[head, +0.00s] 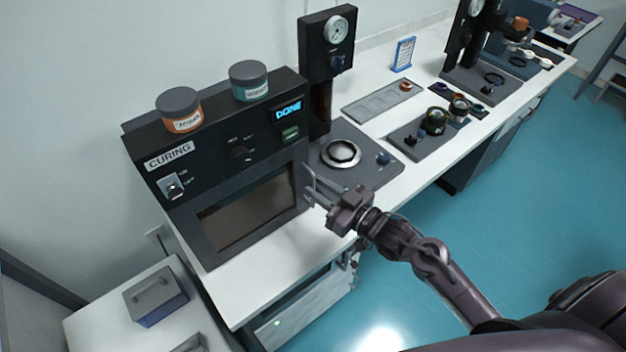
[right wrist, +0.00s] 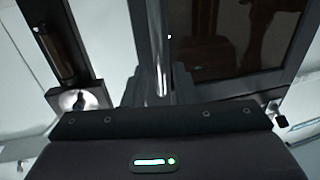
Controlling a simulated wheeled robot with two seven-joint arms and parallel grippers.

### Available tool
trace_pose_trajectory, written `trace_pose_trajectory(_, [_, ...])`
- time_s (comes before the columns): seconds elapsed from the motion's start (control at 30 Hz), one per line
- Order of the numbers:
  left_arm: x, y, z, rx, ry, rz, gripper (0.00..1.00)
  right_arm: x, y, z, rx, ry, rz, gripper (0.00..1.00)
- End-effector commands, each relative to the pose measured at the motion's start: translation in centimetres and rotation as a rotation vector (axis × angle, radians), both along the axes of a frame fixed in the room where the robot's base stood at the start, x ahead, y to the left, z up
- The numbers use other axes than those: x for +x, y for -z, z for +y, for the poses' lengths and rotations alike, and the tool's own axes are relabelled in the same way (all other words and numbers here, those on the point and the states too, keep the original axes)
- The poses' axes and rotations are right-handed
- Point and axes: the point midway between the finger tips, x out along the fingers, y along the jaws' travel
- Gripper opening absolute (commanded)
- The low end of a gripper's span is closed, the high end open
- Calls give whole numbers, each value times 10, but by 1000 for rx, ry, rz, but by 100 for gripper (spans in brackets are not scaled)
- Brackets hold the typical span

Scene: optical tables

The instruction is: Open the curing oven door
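The curing oven (head: 215,155) is a dark box on the white bench, labelled CURING, with a lit DONE display (head: 289,110). Its door (head: 250,208), with a dark window, looks shut. A vertical silver handle (right wrist: 157,45) runs along the door's right side. My right gripper (head: 312,190) is at this handle. In the right wrist view, the handle stands between its two fingers, which are apart with narrow gaps beside the bar. Contact cannot be made out. My left gripper is out of view.
An orange jar (head: 180,112) and a teal jar (head: 249,82) stand on the oven. Right of it is a dark plate device with a round silver ring (head: 341,154) and gauge column (head: 327,45). A lidded box (head: 156,297) sits at lower left. Floor before the bench is clear.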

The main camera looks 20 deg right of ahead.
Motion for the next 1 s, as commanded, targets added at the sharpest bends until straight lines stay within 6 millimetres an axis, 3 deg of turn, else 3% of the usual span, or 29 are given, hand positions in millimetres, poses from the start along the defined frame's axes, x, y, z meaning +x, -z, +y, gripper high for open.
trace_pose_trajectory(0.2, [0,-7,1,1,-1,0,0,19,-1,11,0,2,0,25])
trace_pose_trajectory(0.5, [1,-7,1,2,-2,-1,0,21,1,12,-1,1,0,25])
trace_pose_trajectory(0.7, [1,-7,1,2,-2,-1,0,21,1,12,-1,1,0,0])
trace_pose_trajectory(1.0, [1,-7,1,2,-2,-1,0,21,1,12,-2,1,1,0])
